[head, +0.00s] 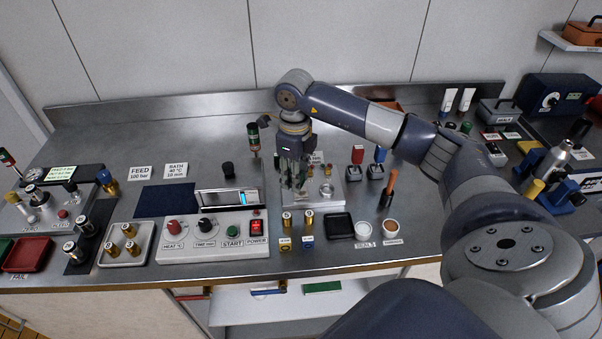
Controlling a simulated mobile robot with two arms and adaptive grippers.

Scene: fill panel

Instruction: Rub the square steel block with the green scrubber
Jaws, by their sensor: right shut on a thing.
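My right gripper (294,184) points down near the middle of the bench, and its arm comes in from the right. It is shut on a small dark green thing, which I take for the green scrubber; the fingers hide most of it. A low, square steel block (330,199) with small round metal parts on top sits directly below and to the right of the fingers. Whether the scrubber touches the block is too small to tell. My left gripper is not in view.
A control panel (190,248) with knobs and a raised display stands left of the gripper. Brass fittings (287,219), a black tray (340,226) and two small cups (363,229) lie in front. A brown-handled tool (390,186) stands upright to the right.

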